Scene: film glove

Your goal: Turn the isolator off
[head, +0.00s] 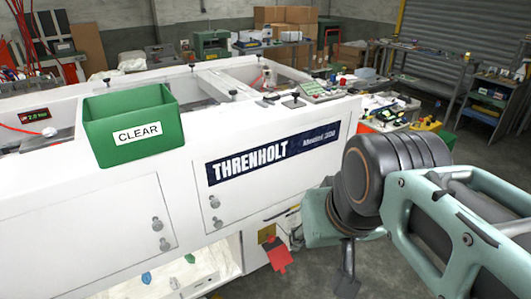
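A yellow plate (267,234) sits low on the white machine, below its dark THRENHOLT label, and looks like the isolator. A red piece (279,254) shows at its lower right; I cannot tell whether it is a handle or a hanging tag. The isolator's switch position is too small to read. My teal and dark arm reaches in from the right. My gripper (346,275) points down, to the right of the red piece and apart from it in the picture. My wrist partly hides the gripper, and its finger opening does not show clearly.
The white machine (90,205) fills the left and middle. A green bin marked CLEAR (130,120) hangs on its front edge. Its lower side is open, with small coloured items inside. Grey floor (480,160) is free at the right, before a workbench (430,65) and a blue shelf unit (490,95).

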